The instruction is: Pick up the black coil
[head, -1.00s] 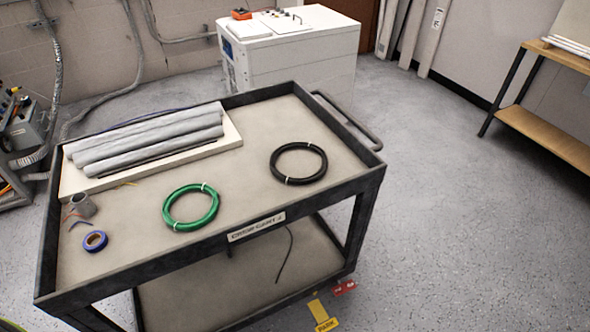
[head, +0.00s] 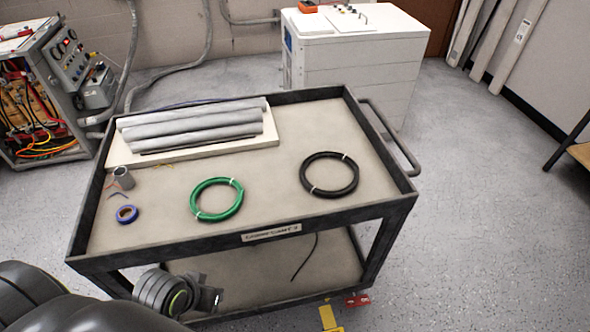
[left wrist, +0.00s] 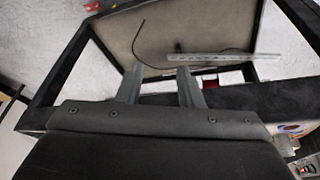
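The black coil (head: 330,175) lies flat on the right part of the cart's top tray (head: 270,212), bound with small white ties. My left arm comes in at the lower left of the head view. My left gripper (head: 212,299) is low in front of the cart's near edge, well to the left of the coil and apart from it. In the left wrist view the left gripper's two fingers (left wrist: 160,85) stand apart with nothing between them. The black coil does not show in that view. My right gripper is in neither view.
A green coil (head: 217,199) lies left of the black one. Blue tape (head: 127,214), a grey cup (head: 123,177) and grey rolls on a white board (head: 265,142) are farther left. The tray has a raised dark rim. A cart handle (head: 392,140) is at right.

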